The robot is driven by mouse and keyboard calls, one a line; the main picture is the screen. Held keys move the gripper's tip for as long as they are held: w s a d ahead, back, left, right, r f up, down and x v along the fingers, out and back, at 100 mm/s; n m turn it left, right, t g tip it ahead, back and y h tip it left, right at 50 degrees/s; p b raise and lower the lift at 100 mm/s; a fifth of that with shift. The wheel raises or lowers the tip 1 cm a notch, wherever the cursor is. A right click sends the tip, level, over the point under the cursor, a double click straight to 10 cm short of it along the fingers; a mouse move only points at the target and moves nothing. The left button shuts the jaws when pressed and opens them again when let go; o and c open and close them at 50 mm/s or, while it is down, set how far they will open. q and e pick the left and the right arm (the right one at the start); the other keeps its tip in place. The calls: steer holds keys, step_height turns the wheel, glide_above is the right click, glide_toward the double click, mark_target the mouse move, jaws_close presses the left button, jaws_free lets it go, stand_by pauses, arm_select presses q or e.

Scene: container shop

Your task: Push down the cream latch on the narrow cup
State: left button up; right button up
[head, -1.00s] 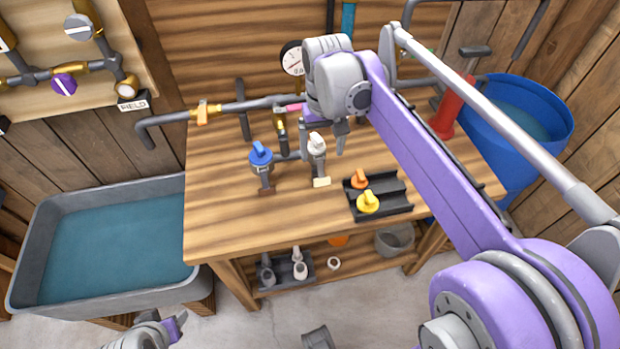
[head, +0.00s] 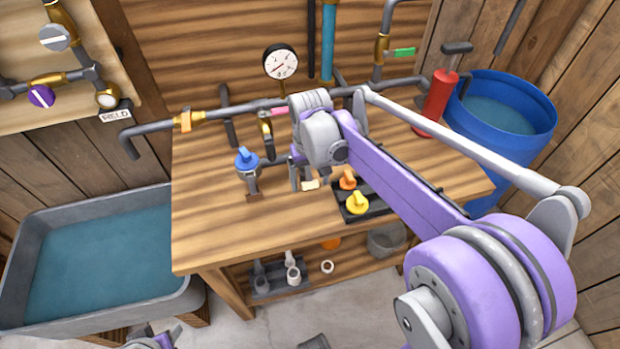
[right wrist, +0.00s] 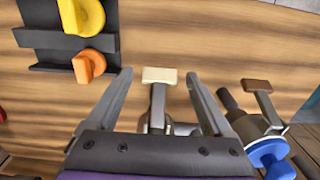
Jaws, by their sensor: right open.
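The cream latch (right wrist: 160,75) is a small block at the end of a grey lever. It also shows in the head view (head: 310,185), low over the table below my right gripper's wrist. The grey body (right wrist: 157,122) behind the lever, seemingly the narrow cup, is mostly hidden by my gripper and arm. My right gripper (right wrist: 159,80) is open, its two fingers apart on either side of the lever, with nothing visibly held. My left gripper (head: 150,341) is only partly in view at the bottom edge of the head view, and its jaws cannot be made out.
A blue-topped fitting (head: 246,162) with a brown latch (right wrist: 256,86) stands beside it. A black tray (head: 376,207) holds orange (head: 347,180) and yellow (head: 357,203) handles. A pipe runs along the back of the wooden table (head: 215,225). The table's front left is clear.

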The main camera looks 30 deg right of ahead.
steer(key=shift+c, duration=0.2)
jaws_close()
steer(key=shift+w+f+t+h, duration=0.15)
steer(key=shift+t, duration=0.5)
steer(key=shift+w+f+t+h, duration=0.1)
steer(key=shift+w+t+h, duration=0.05)
steer(key=shift+t, duration=0.5)
steer(key=shift+o, duration=0.2)
jaws_free()
